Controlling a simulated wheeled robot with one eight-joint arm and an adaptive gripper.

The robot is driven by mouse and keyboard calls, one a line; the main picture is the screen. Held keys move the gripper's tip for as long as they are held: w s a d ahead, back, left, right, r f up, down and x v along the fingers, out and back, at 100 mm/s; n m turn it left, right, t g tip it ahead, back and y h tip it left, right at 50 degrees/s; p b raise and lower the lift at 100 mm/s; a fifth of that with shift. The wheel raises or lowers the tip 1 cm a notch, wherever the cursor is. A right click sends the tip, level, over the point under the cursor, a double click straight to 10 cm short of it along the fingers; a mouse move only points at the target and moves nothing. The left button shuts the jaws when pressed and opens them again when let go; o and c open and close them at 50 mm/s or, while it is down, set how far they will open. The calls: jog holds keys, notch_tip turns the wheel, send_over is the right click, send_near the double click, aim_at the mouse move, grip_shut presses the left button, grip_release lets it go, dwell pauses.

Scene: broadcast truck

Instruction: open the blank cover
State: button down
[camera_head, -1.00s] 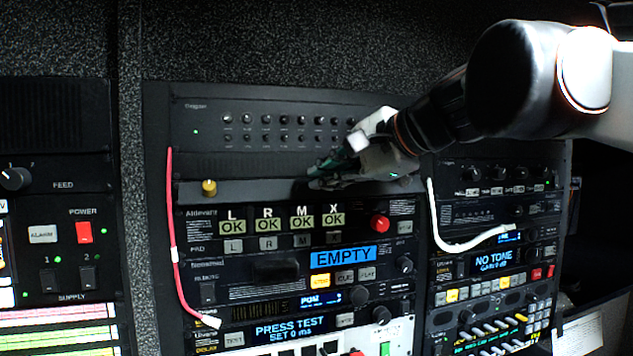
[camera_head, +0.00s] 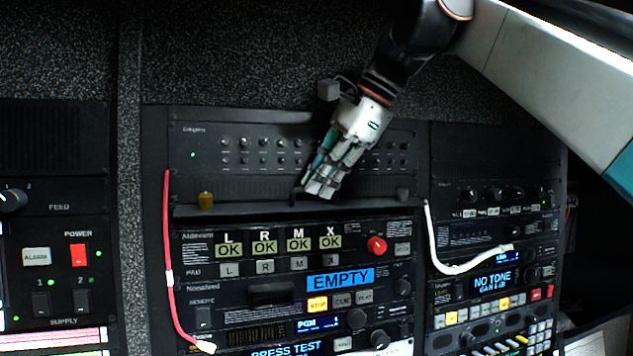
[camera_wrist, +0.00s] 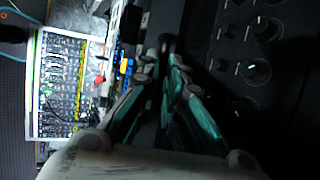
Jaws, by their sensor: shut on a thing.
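The blank cover (camera_head: 250,209) is a long dark strip across the middle rack, below a panel with rows of small knobs. It is swung down and juts out toward me like a narrow shelf. In the wrist view the fingertips (camera_wrist: 166,48) meet on something dark; the held part is mostly hidden.
A red cable (camera_head: 167,250) hangs left of the cover and a white cable (camera_head: 455,268) loops at its right. Below it are units with OK labels, a red knob (camera_head: 376,245) and an EMPTY label (camera_head: 340,282).

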jog(key=shift+w+r+g, duration=0.1)
jog(key=shift+g, duration=0.2)
dwell(0.4)
jog(key=c, duration=1.7)
grip_release()
jog(key=shift+a, duration=0.1)
jog(key=s+d+r, duration=0.1)
jog(key=s+d, duration=0.1)
jog(key=d, duration=0.2)
jog(key=s+d+r, duration=0.1)
jog(key=s+d, duration=0.1)
jog(key=d, duration=0.2)
jog(key=s+d+r, duration=0.2)
jog(key=d, duration=0.3)
jog(key=shift+s+r, duration=0.1)
jog(key=shift+s, duration=0.3)
